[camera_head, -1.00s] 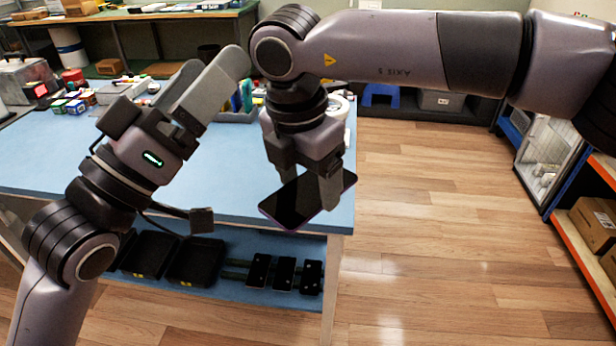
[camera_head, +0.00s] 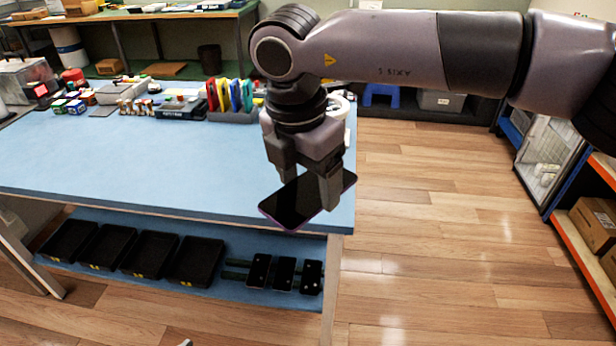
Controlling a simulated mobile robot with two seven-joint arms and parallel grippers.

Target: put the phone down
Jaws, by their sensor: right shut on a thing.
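A dark phone with a purple edge (camera_head: 297,203) is held by my right gripper (camera_head: 308,190) in the head view. The gripper points down and its fingers are shut on the phone. The phone is tilted and shows over the right end of the blue table (camera_head: 130,165); I cannot tell its exact height above it. My left gripper is not in view.
Several black trays (camera_head: 191,285) and several phones in a holder (camera_head: 284,273) sit on the lower shelf. A rack of coloured tools (camera_head: 233,116) and small items stand at the table's back. The table's front and middle are clear.

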